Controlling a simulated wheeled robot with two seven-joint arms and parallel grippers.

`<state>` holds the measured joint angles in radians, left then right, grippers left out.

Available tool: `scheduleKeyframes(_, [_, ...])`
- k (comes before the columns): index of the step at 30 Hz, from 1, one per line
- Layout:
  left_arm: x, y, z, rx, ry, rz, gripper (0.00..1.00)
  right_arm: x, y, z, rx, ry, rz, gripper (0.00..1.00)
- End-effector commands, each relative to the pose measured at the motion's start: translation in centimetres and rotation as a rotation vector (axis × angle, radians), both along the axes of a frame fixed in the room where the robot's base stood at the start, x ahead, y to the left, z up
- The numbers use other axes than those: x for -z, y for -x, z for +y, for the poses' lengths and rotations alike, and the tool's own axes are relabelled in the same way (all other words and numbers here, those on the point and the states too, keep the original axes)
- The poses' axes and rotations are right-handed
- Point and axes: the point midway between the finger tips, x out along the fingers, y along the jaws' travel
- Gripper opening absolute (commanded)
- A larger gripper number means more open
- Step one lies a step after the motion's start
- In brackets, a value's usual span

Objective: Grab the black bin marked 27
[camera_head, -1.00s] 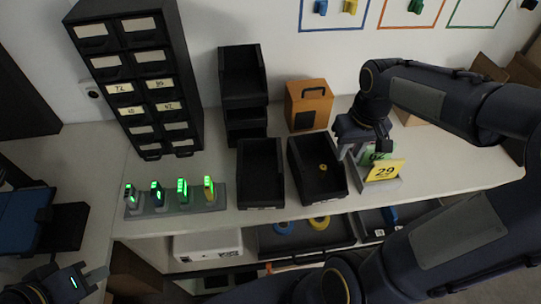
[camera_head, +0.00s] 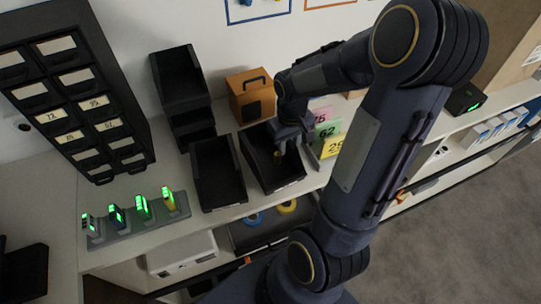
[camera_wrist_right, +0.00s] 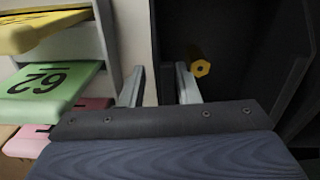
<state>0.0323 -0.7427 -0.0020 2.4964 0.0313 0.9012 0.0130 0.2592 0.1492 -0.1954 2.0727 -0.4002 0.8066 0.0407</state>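Two open black bins stand side by side on the white bench, a left one (camera_head: 217,172) and a right one (camera_head: 262,168). No number 27 is legible on either, so I cannot tell which is marked 27. My right gripper (camera_head: 296,153) is at the right bin's right wall. In the right wrist view its fingers (camera_wrist_right: 160,88) are apart, one outside the bin (camera_wrist_right: 235,40) over the bench and one inside, with the wall between them. A yellow hexagonal-ended piece (camera_wrist_right: 200,68) lies inside the bin. My left gripper is not in view.
Number cards, including a green 62 (camera_head: 327,129), stand just right of the right bin. An orange box (camera_head: 250,97) is behind. Stacked black bins (camera_head: 182,88) and a drawer cabinet (camera_head: 75,95) stand left. Green-lit devices on a rack (camera_head: 140,226) stand in front.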

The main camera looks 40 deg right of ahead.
Motion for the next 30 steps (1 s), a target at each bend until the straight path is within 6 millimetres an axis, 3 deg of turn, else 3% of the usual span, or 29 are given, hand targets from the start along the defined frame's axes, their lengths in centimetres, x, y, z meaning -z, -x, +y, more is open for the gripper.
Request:
scheduleKeyframes(3, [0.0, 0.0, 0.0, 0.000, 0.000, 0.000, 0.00, 0.0, 0.0, 0.0, 0.000, 0.000, 0.000, 0.28])
scheduleKeyframes(10, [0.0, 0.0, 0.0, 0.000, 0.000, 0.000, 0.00, 0.0, 0.0, 0.0, 0.000, 0.000, 0.000, 0.00])
scheduleKeyframes(23, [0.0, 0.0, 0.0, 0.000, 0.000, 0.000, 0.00, -0.4, -0.1, 0.0, 0.000, 0.000, -0.002, 0.00])
scheduleKeyframes(30, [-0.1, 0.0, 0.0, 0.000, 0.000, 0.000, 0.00, -2.6, -0.1, 0.0, 0.000, 0.001, -0.005, 0.00])
